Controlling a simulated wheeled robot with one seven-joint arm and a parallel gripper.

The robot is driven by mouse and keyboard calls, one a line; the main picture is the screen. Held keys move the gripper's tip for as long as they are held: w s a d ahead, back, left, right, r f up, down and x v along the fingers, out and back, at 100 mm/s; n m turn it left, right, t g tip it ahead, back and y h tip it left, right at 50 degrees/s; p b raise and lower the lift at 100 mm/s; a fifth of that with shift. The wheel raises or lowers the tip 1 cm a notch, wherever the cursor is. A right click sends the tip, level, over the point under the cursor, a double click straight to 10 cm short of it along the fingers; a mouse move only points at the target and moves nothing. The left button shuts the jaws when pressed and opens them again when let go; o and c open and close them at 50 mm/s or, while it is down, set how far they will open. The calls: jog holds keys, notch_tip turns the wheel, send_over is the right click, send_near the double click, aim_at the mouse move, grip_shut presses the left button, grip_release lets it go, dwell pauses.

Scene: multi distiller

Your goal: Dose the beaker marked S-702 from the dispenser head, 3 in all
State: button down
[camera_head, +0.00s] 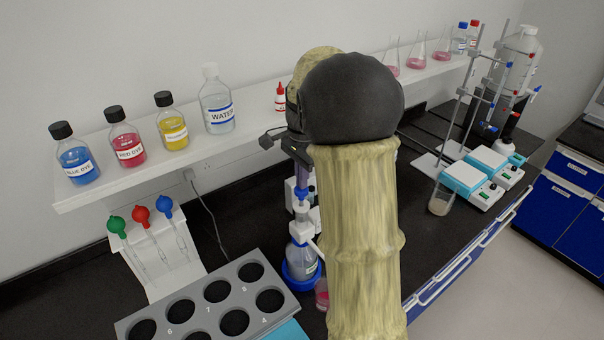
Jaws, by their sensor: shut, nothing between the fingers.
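The dispenser (301,228) stands on the dark bench, with a blue and white upper part over a labelled bottle (302,258) in a blue ring base. My arm crosses in front and hides its right side. My gripper (298,157) is mostly hidden behind my arm; its dark end is shut and empty, pointing down at the top of the dispenser. I cannot tell whether it touches. A small vessel with pink liquid (321,294) stands at the dispenser's lower right, partly covered by my arm. No S-702 mark is readable.
A grey rack (205,285) with numbered holes is at front left, beside a pipette stand (165,265). Labelled bottles line the white shelf (100,190). A glass beaker (440,199) stands near two hotplates (478,178) at right. Bare bench lies left of the dispenser.

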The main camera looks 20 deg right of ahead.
jog(key=shift+f, duration=0.15)
notch_tip(320, 180, down, 3)
jog(key=shift+r+b, duration=0.15)
jog(key=shift+b, duration=0.6)
jog(key=shift+s, duration=0.15)
notch_tip(320, 180, up, 4)
jog(key=p, duration=0.4)
jog(key=shift+r, duration=0.25)
notch_tip(320, 180, up, 10)
jog(key=b, duration=0.2)
jog(key=shift+w+d, duration=0.3)
jog(key=shift+w, duration=0.1)
